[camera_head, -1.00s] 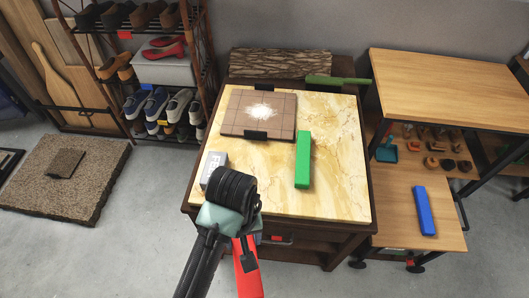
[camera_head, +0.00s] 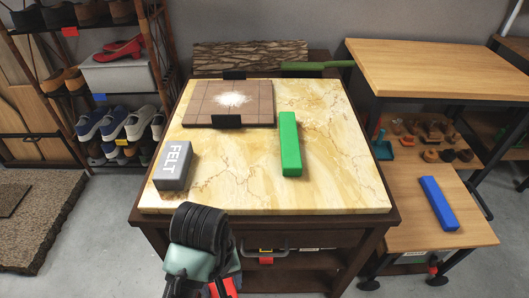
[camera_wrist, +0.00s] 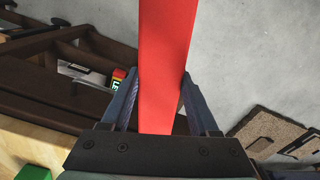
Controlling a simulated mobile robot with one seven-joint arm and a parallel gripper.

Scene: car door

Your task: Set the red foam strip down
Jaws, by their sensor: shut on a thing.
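The red foam strip (camera_wrist: 166,45) runs lengthwise between the two fingers of my gripper (camera_wrist: 160,90) in the wrist view, which is shut on it. In the head view only a small red part of the strip (camera_head: 222,288) shows at the bottom edge, beside my gripper (camera_head: 207,275), in front of and below the marble-topped table's near edge. My wrist hides the fingers and most of the strip there. The green strip (camera_head: 290,145) and the grey FELT block (camera_head: 173,166) lie on the marble top (camera_head: 240,190).
A blue strip (camera_head: 438,203) lies on the lower wooden table (camera_head: 410,220) at right. A shoe rack (camera_head: 75,95) stands at left.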

